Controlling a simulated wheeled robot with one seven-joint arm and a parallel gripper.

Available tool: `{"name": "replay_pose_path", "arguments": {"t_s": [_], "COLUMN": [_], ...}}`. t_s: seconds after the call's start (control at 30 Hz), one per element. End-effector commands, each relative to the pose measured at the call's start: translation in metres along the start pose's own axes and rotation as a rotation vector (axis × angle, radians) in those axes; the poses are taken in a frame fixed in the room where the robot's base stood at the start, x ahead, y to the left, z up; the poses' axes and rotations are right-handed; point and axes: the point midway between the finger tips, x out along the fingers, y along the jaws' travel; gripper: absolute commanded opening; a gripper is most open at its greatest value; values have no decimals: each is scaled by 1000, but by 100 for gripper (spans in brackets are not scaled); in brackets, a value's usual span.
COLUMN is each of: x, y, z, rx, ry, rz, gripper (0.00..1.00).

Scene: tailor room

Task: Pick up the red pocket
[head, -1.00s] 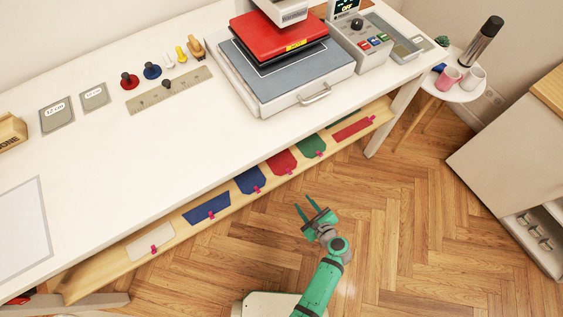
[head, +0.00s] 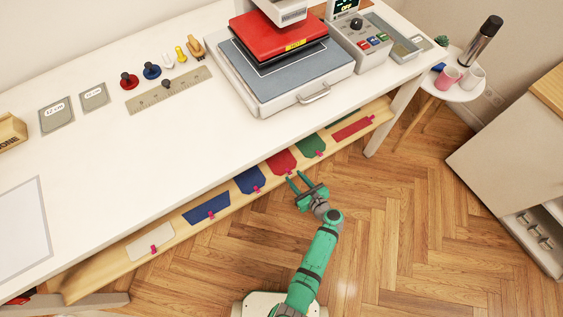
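The red pocket (head: 281,161) lies on the wooden shelf under the white table, between a blue pocket on its left and a green one on its right. A small pink tab sits at its front edge. The table edge hides part of its far side. My gripper (head: 297,182) is open and empty, with its two fingers pointing toward the shelf. The fingertips are just in front of the red pocket, close to its pink tab; I cannot tell whether they touch it.
On the shelf (head: 170,242) also lie a blue pocket (head: 250,180), a green pocket (head: 311,145), a blue strip (head: 206,208), a red strip (head: 352,129) and a cream piece (head: 151,242). The white table (head: 130,160) overhangs the shelf. The floor (head: 420,220) to the right is clear.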

Motion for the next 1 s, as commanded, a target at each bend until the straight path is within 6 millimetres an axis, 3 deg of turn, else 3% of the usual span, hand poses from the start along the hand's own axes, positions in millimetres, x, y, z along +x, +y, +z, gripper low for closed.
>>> {"name": "replay_pose_path", "arguments": {"t_s": [0.2, 0.5, 0.67, 1.0], "x": [27, 33, 33, 33], "y": [0, 2, 2, 2], "z": [0, 0, 0, 0], "rx": [0, -2, -2, -2], "ry": [1, 1, 1, 1], "rz": [1, 3, 5, 4], "gripper": [34, 34, 0, 0]}}
